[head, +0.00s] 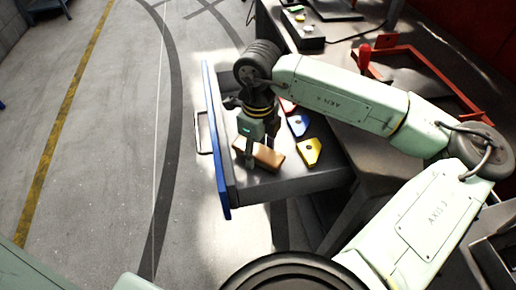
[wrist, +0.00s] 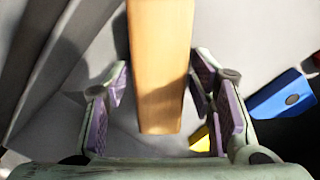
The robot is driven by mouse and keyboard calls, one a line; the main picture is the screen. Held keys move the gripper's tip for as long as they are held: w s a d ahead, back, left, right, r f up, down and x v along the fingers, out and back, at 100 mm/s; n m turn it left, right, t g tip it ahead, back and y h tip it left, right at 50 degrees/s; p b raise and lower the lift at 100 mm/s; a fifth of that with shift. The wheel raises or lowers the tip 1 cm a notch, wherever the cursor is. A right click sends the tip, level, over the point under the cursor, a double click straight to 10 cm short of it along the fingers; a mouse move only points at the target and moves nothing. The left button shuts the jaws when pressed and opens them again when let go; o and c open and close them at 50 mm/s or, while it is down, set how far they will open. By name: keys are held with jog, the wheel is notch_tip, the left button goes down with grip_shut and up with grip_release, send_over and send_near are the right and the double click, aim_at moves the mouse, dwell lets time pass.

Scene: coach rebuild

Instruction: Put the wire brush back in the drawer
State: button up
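The wire brush (head: 262,154) shows as a light wooden block at the open drawer (head: 285,186), near its blue front. My gripper (head: 257,155) points down on it, with a finger in front of the wood. In the wrist view the brush (wrist: 161,65) runs from the top edge down between the fingers of my gripper (wrist: 160,85). The bristles are hidden. I cannot tell whether the brush touches the drawer floor or hangs just above it.
A blue piece (head: 299,125) and a yellow piece (head: 309,152) lie in the drawer right of the brush, with a red piece (head: 287,105) behind. A red tray (head: 432,68) sits on the bench. Floor left of the drawer is clear.

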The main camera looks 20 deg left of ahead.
aim_at(258, 150)
jog(key=shift+o, duration=0.3)
jog(key=shift+r, duration=0.5)
notch_tip(258, 150, up, 11)
jog(key=b, duration=0.1)
jog(key=shift+r, duration=0.2)
